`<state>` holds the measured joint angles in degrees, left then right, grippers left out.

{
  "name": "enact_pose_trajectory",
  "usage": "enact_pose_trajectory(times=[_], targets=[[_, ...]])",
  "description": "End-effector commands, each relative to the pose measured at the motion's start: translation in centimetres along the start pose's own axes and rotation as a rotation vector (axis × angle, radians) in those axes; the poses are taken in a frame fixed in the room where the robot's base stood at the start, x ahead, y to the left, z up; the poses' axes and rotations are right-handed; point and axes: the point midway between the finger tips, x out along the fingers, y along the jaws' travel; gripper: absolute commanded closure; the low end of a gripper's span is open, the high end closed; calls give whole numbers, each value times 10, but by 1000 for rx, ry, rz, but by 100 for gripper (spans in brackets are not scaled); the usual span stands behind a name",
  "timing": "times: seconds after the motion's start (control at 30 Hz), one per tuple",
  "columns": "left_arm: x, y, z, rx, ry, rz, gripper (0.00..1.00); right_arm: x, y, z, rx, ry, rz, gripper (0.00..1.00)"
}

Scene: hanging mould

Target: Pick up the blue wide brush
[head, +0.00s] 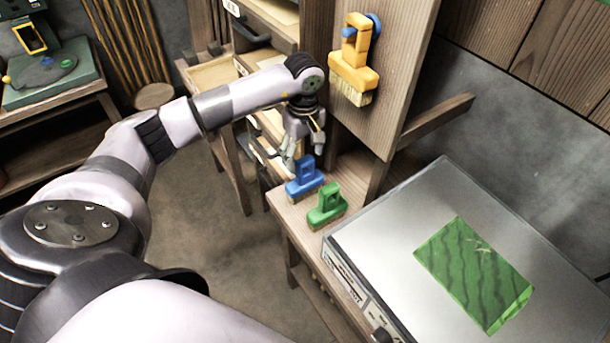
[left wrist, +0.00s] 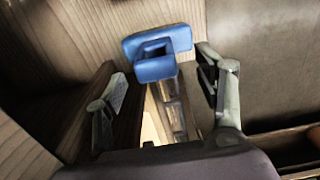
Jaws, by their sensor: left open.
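The blue wide brush (head: 304,182) stands upright on the wooden bench, with its looped handle up and its bristles largely hidden. My left gripper (head: 303,153) is open and empty just above and behind it, fingers pointing down. In the left wrist view the blue brush (left wrist: 158,68) lies ahead, between and beyond the two spread fingers (left wrist: 164,92). I cannot tell whether a finger touches it. My right gripper is not in view.
A green brush (head: 326,207) stands close beside the blue one. A yellow brush (head: 352,70) hangs on the wooden board (head: 395,75). A metal box (head: 395,230) with a green slab (head: 475,275) on top is at the right. Open drawers (head: 215,73) are behind my arm.

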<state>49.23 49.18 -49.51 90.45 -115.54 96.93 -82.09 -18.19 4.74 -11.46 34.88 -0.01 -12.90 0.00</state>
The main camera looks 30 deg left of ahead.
Motion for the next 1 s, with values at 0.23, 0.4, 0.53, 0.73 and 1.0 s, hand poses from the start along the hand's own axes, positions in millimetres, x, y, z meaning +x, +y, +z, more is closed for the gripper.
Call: enact_pose_trajectory(times=[0.23, 0.4, 0.53, 0.73, 1.0], targets=[[30, 0, 0, -1, -2, -1, 37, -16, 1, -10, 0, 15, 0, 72], [34, 0, 0, 0, -2, 1, 37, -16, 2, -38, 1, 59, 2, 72], [33, 0, 0, 0, -2, 1, 40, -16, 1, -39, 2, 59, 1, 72], [33, 0, 0, 0, -2, 1, 53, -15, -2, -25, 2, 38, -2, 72], [33, 0, 0, 0, -2, 2, 71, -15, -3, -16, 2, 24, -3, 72]])
